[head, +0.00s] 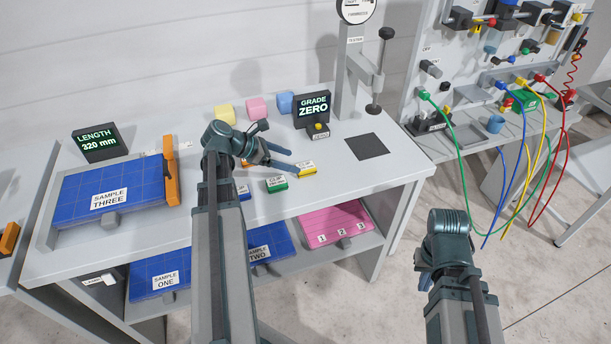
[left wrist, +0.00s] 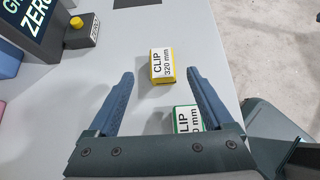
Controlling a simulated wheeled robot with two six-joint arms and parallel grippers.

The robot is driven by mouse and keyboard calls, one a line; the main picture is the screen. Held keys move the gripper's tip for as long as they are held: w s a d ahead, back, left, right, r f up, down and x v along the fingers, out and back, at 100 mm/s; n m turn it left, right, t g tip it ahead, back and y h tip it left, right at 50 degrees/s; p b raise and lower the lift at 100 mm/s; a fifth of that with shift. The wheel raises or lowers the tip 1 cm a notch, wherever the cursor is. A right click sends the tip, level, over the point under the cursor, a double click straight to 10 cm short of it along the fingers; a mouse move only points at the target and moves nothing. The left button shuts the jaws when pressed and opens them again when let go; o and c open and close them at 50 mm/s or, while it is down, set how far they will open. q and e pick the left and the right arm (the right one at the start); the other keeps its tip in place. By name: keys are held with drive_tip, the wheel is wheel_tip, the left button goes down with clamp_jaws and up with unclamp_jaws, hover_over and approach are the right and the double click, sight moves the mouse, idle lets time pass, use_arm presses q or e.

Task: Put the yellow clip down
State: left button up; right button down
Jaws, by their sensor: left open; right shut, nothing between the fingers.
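The yellow clip (head: 306,169), labelled 320 mm, rests on the grey bench top, right of my left gripper (head: 284,158). In the left wrist view the yellow clip (left wrist: 161,66) lies just ahead of the open fingertips of my left gripper (left wrist: 160,72), with bare bench on both sides of it. No finger appears to touch it. My right gripper (head: 426,272) is low at the right, off the bench, mostly hidden by its own wrist; it is shut and empty.
A green clip (head: 276,184) lies nearer the bench's front edge, with a blue clip (head: 244,192) left of it. A grade display (head: 312,110) and zero button (head: 319,130) stand behind. A dark square pad (head: 367,146) lies right; bench around it is clear.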

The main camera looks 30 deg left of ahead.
sight(306, 166)
use_arm(q)
drive_tip(key=shift+x, duration=0.95)
drive_tip(key=shift+w+b, duration=0.1)
drive_tip(key=shift+b, duration=0.2)
drive_tip(key=b+x, duration=0.3)
drive_tip(key=x, duration=0.1)
drive_tip(key=shift+d+f, duration=0.15)
drive_tip(key=shift+f, duration=0.15)
drive_tip(key=shift+w+d+f, duration=0.15)
drive_tip(key=shift+w+d, duration=0.05)
drive_tip(key=shift+d, duration=0.05)
drive_tip(key=shift+c, duration=0.3)
clamp_jaws()
